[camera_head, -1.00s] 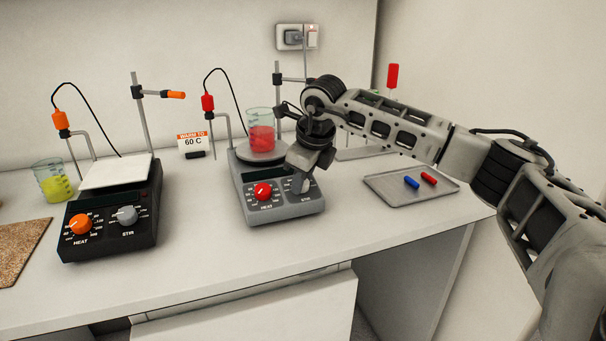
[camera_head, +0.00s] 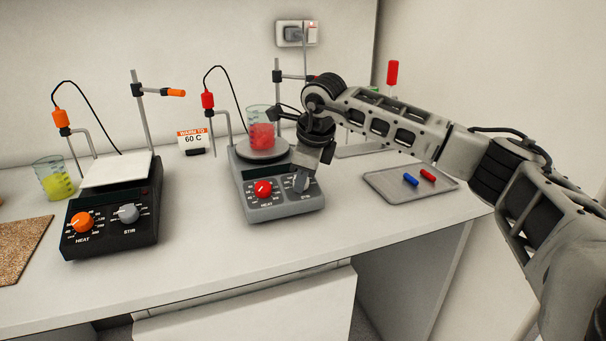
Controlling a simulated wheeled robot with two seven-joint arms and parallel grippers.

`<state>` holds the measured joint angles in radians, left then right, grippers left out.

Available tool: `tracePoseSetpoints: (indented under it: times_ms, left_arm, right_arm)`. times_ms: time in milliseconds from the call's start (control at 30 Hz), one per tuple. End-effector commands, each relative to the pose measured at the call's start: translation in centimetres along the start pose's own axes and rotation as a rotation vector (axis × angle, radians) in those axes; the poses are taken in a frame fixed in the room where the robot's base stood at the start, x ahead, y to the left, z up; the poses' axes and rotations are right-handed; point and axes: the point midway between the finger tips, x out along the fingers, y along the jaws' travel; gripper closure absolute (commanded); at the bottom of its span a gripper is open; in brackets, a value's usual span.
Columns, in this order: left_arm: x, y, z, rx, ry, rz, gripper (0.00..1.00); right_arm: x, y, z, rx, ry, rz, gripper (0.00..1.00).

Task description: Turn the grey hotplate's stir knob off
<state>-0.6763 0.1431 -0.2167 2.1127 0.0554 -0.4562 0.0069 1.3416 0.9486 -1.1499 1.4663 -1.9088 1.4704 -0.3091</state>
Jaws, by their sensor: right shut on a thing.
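The grey hotplate (camera_head: 285,208) stands in the middle of the bench, with a red heat knob (camera_head: 264,189) at its front left and a grey stir knob (camera_head: 301,184) at its front right. My right gripper (camera_head: 304,175) points down at the stir knob and is shut on it. The fingers cover much of the knob, so its pointer setting cannot be read. A beaker of red liquid (camera_head: 262,137) sits on the hotplate's round top. My left gripper is out of view.
A black hotplate (camera_head: 110,228) with an orange heat knob stands at left, beside a beaker of yellow liquid (camera_head: 55,186). A metal tray (camera_head: 385,194) with a blue and a red stir bar lies at right. Stands with probes rise behind both hotplates. The bench front is clear.

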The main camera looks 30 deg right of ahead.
Motion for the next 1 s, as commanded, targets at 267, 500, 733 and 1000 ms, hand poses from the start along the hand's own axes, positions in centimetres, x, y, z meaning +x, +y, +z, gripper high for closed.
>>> tracePoseSetpoints:
  times_ms: [267,500,733,1000]
  left_arm:
    - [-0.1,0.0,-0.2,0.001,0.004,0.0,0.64]
    - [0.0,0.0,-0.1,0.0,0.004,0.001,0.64]
    - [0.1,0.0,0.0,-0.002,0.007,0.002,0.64]
    - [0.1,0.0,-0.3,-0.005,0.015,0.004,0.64]
  right_arm:
    - [-0.1,0.0,0.0,0.0,-0.001,-0.002,0.48]
    - [-0.9,-0.1,0.1,0.001,-0.003,-0.002,0.48]
    - [-5.4,-0.1,0.1,0.0,-0.006,-0.005,0.48]
    - [-11.9,-0.1,0.1,0.0,-0.006,-0.005,0.48]
